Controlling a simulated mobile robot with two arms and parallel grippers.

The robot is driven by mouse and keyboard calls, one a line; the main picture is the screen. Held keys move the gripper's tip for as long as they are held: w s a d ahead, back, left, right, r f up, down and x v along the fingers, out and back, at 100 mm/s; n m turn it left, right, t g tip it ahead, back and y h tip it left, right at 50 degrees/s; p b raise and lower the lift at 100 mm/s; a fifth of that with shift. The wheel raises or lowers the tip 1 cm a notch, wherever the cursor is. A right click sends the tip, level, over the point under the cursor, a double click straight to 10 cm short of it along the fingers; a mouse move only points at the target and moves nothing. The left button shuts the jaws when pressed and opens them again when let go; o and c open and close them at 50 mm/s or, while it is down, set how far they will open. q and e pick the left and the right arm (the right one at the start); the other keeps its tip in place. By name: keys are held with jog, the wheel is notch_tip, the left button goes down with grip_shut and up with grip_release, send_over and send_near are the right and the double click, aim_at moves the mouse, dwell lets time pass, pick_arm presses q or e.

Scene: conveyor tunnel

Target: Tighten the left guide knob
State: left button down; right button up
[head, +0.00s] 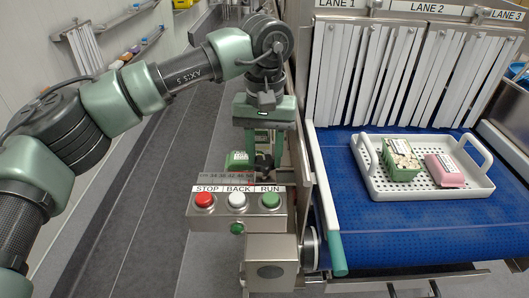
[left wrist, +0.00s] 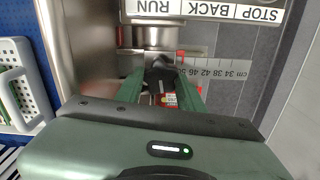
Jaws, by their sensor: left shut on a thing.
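My left gripper (head: 264,158) reaches down behind the button box, beside the belt's left edge. In the left wrist view its two green fingers (left wrist: 160,92) are closed around a dark guide knob (left wrist: 160,73). The fingers hide much of the knob, and its turn angle cannot be told. A scale (head: 224,178) marked in cm runs beside the knob, just behind the buttons. It also shows in the left wrist view (left wrist: 215,70). My right gripper is not in view.
The button box (head: 237,218) carries a red STOP, a white BACK and a green RUN button. A white tray (head: 398,190) with a green carton (head: 402,165) and a pink carton (head: 446,171) sits on the blue belt (head: 400,235). White strip curtains (head: 400,75) hang behind it.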

aim_at(265, 160)
pick_arm(q)
jog(key=shift+m, duration=1)
jog(key=c, duration=0.9)
grip_release()
notch_tip(265, 160, up, 8)
jog(key=shift+f+b, duration=0.1)
jog(key=shift+b, duration=0.4)
